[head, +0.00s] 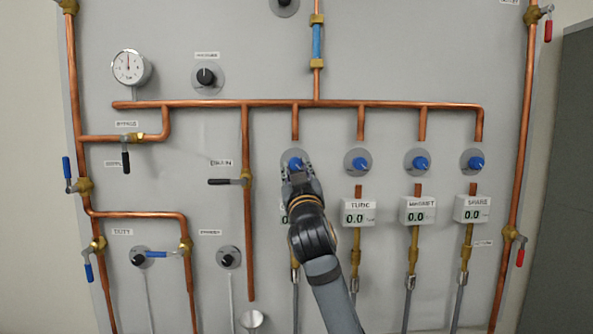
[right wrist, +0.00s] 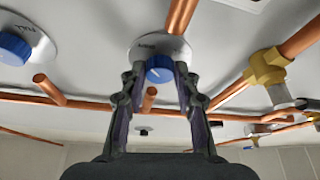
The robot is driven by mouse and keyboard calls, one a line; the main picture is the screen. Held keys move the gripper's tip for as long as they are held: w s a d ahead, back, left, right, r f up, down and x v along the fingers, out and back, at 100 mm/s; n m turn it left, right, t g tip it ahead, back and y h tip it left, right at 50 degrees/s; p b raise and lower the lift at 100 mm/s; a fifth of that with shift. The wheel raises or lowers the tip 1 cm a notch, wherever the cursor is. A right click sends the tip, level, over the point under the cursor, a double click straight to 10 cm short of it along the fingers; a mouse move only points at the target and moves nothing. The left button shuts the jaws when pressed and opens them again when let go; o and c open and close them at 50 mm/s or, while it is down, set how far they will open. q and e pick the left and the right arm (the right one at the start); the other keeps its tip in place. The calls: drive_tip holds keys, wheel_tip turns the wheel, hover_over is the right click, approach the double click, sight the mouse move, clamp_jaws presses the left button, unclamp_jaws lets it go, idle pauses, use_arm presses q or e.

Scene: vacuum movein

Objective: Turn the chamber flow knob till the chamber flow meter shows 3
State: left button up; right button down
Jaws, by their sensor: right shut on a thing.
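A blue knob (head: 295,163) on a round grey plate is the leftmost of a row of blue knobs on the panel. My right gripper (head: 297,168) is shut on this knob, with one finger on each side. In the right wrist view the knob (right wrist: 159,68) sits between the fingertips (right wrist: 160,72), with a white pointer line on its face. The meter below this knob (head: 283,215) is almost wholly hidden behind my wrist, so its name and reading cannot be read. My left gripper is not in view.
Three more blue knobs (head: 357,162) stand to the right, above meters (head: 358,213) that each read 0.0. A copper pipe (head: 390,105) runs above the row. A black-handled valve (head: 226,181) is to the left. A round gauge (head: 130,67) is at upper left.

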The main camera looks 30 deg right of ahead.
drive_tip(key=shift+n, duration=0.4)
drive_tip(key=n+y+p, duration=0.2)
drive_tip(key=n, duration=0.1)
drive_tip(key=n+y, duration=0.1)
drive_tip(key=n, duration=0.1)
drive_tip(key=shift+s+d+r+t+p, duration=0.1)
drive_tip(key=shift+d+r+t+p, duration=0.1)
drive_tip(key=shift+r+t+p, duration=0.15)
drive_tip(key=n+y+p, duration=0.2)
drive_tip(key=n+p, duration=0.1)
drive_tip(key=n, duration=0.2)
drive_tip(key=shift+d, duration=0.1)
drive_tip(key=n+g+p, duration=0.1)
drive_tip(key=n+p, duration=0.2)
drive_tip(key=n+g+y+p, duration=0.1)
drive_tip(key=n+p, duration=0.2)
drive_tip(key=n+g+y+p, duration=0.1)
drive_tip(key=n+p, duration=0.1)
drive_tip(key=p, duration=0.2)
drive_tip(key=shift+s+r+n, duration=0.1)
drive_tip(key=shift+r+n, duration=0.3)
drive_tip(key=shift+f+n+g+y+p, duration=0.15)
drive_tip(key=shift+n+g+y+p, duration=0.2)
drive_tip(key=shift+n+p, duration=0.65)
drive_tip(key=shift+m+p, duration=0.3)
drive_tip(key=c, duration=1)
unclamp_jaws()
